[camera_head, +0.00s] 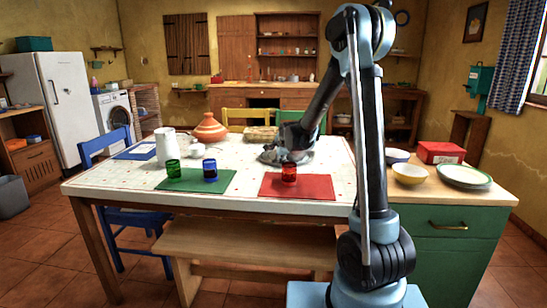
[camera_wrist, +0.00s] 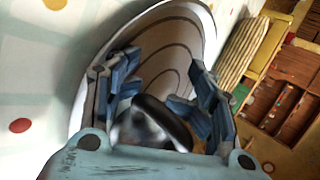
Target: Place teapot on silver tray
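The silver tray (camera_head: 268,157) lies on the white table, partly hidden under my gripper. In the wrist view it is a large oval metal dish (camera_wrist: 192,22) with ringed ridges. My gripper (camera_head: 292,150) is low over the tray. In the wrist view its two blue-grey fingers (camera_wrist: 165,95) stand apart. Between them is a shiny silver body with a black curved part, which looks like the teapot (camera_wrist: 137,128). Whether the fingers press on it, and whether it touches the tray, I cannot tell. In the head view my gripper hides most of this spot.
A red glass (camera_head: 289,172) stands on a red mat near the front edge. A white jug (camera_head: 165,146) and a terracotta tagine (camera_head: 209,130) are farther left. Bowls and plates (camera_head: 464,177) sit on the right counter.

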